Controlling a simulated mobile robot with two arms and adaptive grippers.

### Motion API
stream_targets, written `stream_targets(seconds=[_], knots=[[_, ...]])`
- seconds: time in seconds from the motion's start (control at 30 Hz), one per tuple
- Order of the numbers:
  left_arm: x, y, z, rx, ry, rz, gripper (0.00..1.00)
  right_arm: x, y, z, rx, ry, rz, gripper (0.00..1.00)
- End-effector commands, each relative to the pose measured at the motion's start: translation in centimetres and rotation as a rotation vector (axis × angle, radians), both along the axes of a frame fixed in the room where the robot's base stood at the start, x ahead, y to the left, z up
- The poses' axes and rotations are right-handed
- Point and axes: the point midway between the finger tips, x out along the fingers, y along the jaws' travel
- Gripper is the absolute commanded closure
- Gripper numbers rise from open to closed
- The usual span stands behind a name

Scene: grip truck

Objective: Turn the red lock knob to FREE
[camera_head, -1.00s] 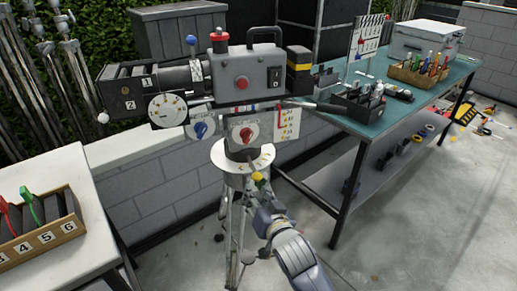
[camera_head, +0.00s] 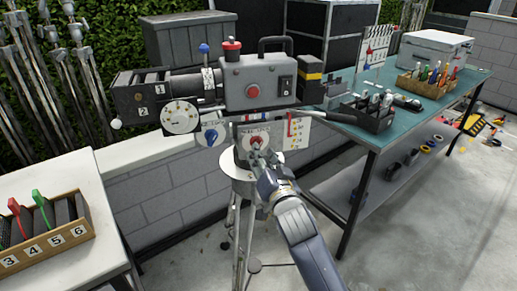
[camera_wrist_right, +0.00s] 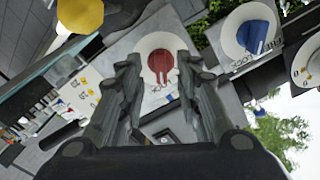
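The red lock knob (camera_head: 256,141) sits on a white round dial on the panel below the camera body, above the tripod head. My right gripper (camera_head: 257,157) is just in front of and below it, pointing at it. In the right wrist view the red knob (camera_wrist_right: 160,66) shows between and beyond the two open fingers (camera_wrist_right: 160,80). I see no clear contact, and the remaining gap is hard to judge. The dial's lettering is too small to read. My left gripper is not in view.
A blue knob (camera_head: 211,136) on its own dial is just left of the red one; it also shows in the wrist view (camera_wrist_right: 256,36). The tripod (camera_head: 243,215) stands below. A teal workbench (camera_head: 420,115) is at right, a white table (camera_head: 80,190) at left.

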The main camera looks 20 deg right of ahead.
Motion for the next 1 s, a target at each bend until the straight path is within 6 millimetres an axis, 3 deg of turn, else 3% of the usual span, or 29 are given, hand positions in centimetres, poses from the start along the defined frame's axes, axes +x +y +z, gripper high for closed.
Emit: stream_targets(seconds=[0.1, 0.3, 0.7, 0.83, 1.0], knots=[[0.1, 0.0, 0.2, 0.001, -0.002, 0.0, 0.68, 1.8, 0.0, 0.1, -0.002, -0.001, -0.001, 0.68], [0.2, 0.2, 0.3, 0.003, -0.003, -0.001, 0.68, 3.5, 0.0, 0.0, -0.002, 0.0, 0.001, 0.68], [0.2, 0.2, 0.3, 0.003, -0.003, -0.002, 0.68, 4.0, 0.0, 0.0, -0.001, 0.0, 0.001, 0.68], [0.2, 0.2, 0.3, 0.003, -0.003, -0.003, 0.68, 4.0, 0.0, 0.0, -0.001, 0.0, 0.0, 0.97], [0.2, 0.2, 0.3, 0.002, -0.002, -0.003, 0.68, 4.0, 0.0, 0.0, -0.003, 0.001, 0.001, 0.97]])
